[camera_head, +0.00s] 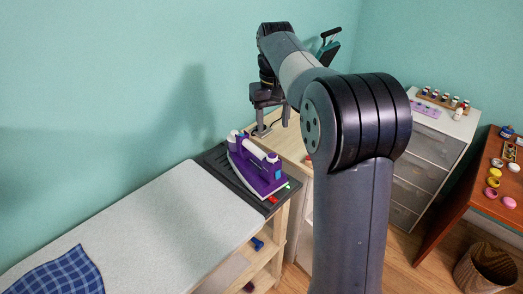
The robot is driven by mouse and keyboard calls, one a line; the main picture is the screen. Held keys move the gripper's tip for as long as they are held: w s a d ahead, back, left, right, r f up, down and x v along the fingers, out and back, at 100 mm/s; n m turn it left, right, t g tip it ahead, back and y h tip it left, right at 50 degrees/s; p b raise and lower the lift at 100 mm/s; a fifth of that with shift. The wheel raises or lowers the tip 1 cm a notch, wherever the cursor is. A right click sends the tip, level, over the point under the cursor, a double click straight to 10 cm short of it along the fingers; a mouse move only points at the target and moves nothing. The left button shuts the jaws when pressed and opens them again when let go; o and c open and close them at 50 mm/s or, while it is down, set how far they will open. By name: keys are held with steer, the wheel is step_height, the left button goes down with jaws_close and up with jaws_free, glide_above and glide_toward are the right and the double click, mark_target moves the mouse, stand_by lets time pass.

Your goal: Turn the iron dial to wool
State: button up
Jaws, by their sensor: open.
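A purple and white iron (258,166) rests on a dark tray (221,160) at the end of the ironing surface. Small red and green parts show near its lower right. The dial and its markings are too small to make out. My gripper (270,124) is above and behind the iron in the picture, apart from it. Its jaws point down, open and empty. My arm covers the middle right of the view.
The padded ironing board (165,225) has a blue checked cloth (62,273) at its near left. A wooden shelf (277,240) is below the tray. Drawers (424,150), a brown desk (474,190) and a wastebasket (487,270) stand at right. The teal wall is close behind the iron.

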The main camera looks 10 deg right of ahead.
mark_target(272, 156)
step_height(272, 156, down, 10)
steer(key=shift+f, duration=0.15)
stand_by(0.3)
steer(key=c, duration=1)
steer(key=shift+m+p, duration=0.75)
steer(key=shift+m, duration=0.35)
steer(key=m+p, duration=0.1)
steer(key=m, duration=0.2)
steer(key=shift+m, duration=0.3)
steer(key=o, duration=1)
